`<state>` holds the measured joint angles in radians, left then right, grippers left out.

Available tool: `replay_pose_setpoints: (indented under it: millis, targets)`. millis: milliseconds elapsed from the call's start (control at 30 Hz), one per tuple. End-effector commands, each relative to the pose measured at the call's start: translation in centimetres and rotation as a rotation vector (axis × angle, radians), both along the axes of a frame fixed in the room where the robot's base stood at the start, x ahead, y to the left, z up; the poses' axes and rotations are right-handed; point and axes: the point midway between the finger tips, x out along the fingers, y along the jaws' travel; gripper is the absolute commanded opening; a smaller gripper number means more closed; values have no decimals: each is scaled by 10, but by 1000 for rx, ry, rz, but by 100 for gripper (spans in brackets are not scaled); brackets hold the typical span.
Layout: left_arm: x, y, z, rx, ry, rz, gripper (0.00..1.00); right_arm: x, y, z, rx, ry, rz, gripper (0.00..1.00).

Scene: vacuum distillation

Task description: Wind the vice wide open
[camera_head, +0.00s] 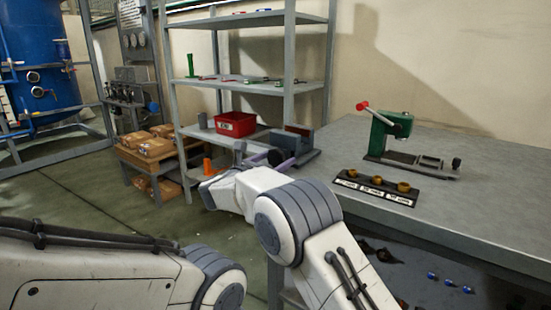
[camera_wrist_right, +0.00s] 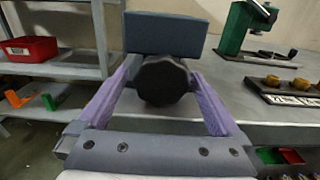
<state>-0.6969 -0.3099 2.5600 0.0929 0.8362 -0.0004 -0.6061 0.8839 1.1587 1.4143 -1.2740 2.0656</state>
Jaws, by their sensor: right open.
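The vice (camera_head: 303,139) is a grey-blue block at the left corner of the grey workbench. In the right wrist view its block (camera_wrist_right: 167,32) stands behind a dark, faceted round knob (camera_wrist_right: 163,82). My right gripper (camera_head: 279,155) is at the vice's near left side. In the right wrist view its two purple fingers (camera_wrist_right: 166,76) lie on either side of the knob, with the jaws open. Whether either finger touches the knob I cannot tell. The vice's jaw gap is hidden. My left arm comes in at lower left, but its gripper is out of view.
A green press with a red handle (camera_head: 389,133) stands on the workbench (camera_head: 460,215). A black rack (camera_head: 372,190) with brass-coloured rings lies in front of it. Shelving (camera_head: 245,80) with a red bin (camera_head: 236,124) stands behind my right arm. Boxes (camera_head: 157,148) sit farther left.

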Motion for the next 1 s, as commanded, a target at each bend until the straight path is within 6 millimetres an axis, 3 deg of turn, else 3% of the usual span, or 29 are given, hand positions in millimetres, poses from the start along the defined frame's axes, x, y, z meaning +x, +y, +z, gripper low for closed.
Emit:
replay_pose_setpoints:
  millis: [33, 67, 200, 267, 567, 1000]
  targets:
    - [0, 0, 0, 0, 0, 0, 50, 0, -1, 0, 0, 0, -1, 100]
    - [0, 0, 0, 0, 0, 0, 50, 0, -1, 0, 0, 0, -2, 92]
    - [0, 0, 0, 0, 0, 0, 50, 0, -1, 0, 0, 0, -2, 39]
    - [0, 0, 0, 0, 0, 0, 50, 0, -1, 0, 0, 0, -2, 19]
    - [0, 0, -2, 0, 0, 0, 50, -1, 1, 0, -33, 24, -1, 19]
    - [0, 0, -4, 0, 0, 0, 50, -1, 2, 0, -271, 198, 0, 19]
